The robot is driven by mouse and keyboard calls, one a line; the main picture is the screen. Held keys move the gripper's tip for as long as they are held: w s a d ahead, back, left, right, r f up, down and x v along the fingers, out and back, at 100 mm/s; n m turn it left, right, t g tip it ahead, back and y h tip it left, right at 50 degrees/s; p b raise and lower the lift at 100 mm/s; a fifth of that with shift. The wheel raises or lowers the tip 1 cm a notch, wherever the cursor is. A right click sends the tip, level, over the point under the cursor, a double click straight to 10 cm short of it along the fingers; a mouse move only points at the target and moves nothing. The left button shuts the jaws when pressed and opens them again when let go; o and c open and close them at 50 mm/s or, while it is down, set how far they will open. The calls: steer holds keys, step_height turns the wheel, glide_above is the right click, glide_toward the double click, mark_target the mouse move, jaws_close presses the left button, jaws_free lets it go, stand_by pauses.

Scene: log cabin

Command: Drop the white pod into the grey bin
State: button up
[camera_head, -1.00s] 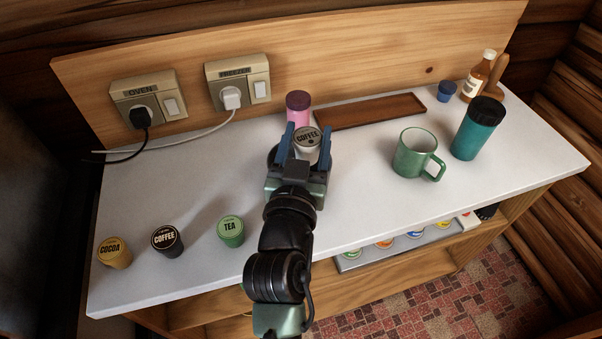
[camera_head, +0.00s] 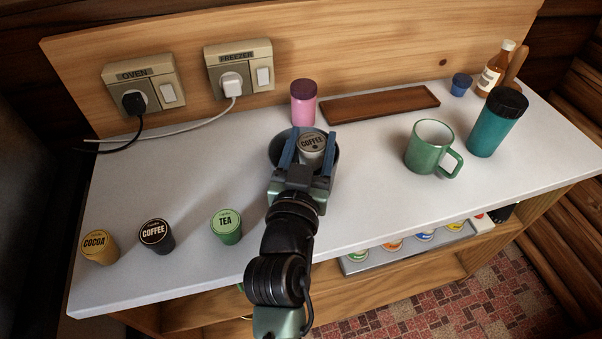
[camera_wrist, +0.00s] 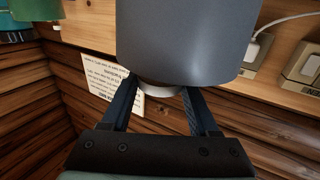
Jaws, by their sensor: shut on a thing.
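The white pod (camera_head: 312,143) has a silver-grey lid marked COFFEE and a pale body. My gripper (camera_head: 308,150) is shut on it, one blue finger on each side. The grey bin (camera_head: 335,160) is a dark round container on the counter; its rim shows around the pod and fingers, which are at its mouth. In the wrist view, the bin's smooth outer wall (camera_wrist: 190,35) fills the upper middle. A thin pale strip of the pod (camera_wrist: 160,89) shows past the bin's rim, between the fingers; the rest is hidden. The pod's exact depth is unclear.
A pink jar (camera_head: 303,103) stands close behind the bin, beside a brown tray (camera_head: 380,103). A green mug (camera_head: 428,148) and teal tumbler (camera_head: 497,122) stand right. Cocoa (camera_head: 100,247), black coffee (camera_head: 156,236) and tea (camera_head: 226,226) pods stand at the front left.

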steer(key=o, duration=1.4)
steer(key=s+a+b, duration=0.2)
steer(key=s+b, duration=0.1)
steer(key=s, duration=0.9)
steer(key=shift+s, duration=0.4)
steer(key=w+d+r+t+p, duration=0.1)
steer(key=w+r+t+p, duration=0.15)
steer(key=r, duration=0.95)
steer(key=w+r+t+p, duration=0.2)
steer(key=r+p, duration=0.1)
steer(key=r, duration=0.8)
steer(key=s+r+n+t+y+p, duration=0.1)
steer(key=s+r+t+p, duration=0.1)
steer(key=r, duration=1)
steer(key=s+d+r+t+y+p, duration=0.1)
steer(key=s+r+t+p, duration=0.1)
steer(key=r, duration=1.1)
steer(key=shift+s+r+n+t+y+p, duration=0.25)
steer(key=shift+s+n+t+y+p, duration=0.25)
steer(key=shift+s, duration=0.65)
